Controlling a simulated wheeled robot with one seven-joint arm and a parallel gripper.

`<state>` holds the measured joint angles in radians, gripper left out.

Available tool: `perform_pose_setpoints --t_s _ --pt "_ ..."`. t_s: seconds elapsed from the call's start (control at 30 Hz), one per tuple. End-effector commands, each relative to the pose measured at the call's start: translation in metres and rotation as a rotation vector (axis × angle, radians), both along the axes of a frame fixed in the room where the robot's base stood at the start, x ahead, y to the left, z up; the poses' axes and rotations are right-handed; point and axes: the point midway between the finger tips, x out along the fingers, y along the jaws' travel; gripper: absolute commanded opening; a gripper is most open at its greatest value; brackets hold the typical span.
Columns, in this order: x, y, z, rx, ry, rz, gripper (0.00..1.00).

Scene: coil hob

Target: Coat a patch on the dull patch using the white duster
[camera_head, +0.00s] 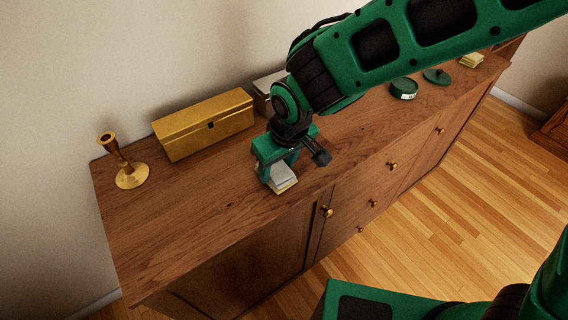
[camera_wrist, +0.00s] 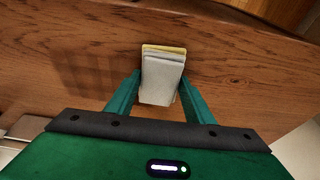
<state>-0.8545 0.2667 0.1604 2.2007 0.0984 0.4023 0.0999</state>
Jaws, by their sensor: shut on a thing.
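The white duster (camera_head: 282,173) is a small folded pad between the fingers of my gripper (camera_head: 276,168), near the front edge of the sideboard top. In the wrist view, the white duster (camera_wrist: 162,82) lies between the two green fingers, with a thin yellow layer (camera_wrist: 165,48) showing at its far edge. My gripper is shut on the duster from both sides. Whether its underside touches the wood is hidden. A faint darker area (camera_wrist: 88,72) shows on the wood left of the duster in the wrist view; I cannot tell if it is the dull patch or a shadow.
On the wooden sideboard (camera_head: 190,215) stand a brass candlestick (camera_head: 130,176), a gold box (camera_head: 203,124) and a grey box (camera_head: 263,90) partly behind my arm. A green tin (camera_head: 404,88), a green lid (camera_head: 436,76) and a yellowish stack (camera_head: 472,60) are farther right. The left front top is clear.

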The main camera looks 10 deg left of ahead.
Motion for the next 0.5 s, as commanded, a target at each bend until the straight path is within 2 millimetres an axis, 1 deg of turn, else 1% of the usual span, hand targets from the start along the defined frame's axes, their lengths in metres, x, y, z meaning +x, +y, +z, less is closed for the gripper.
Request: perform_pose_setpoints --t_s 0.03,0.1,0.17,0.5 --pt "0.002 -0.001 0.004 0.002 -0.002 -0.003 0.23" --pt "0.003 -0.003 0.021 0.004 -0.004 -0.006 0.23" --pt "0.003 -0.004 0.025 0.002 -0.002 -0.007 0.23" --pt "0.005 -0.007 0.056 0.003 -0.003 -0.013 0.23"
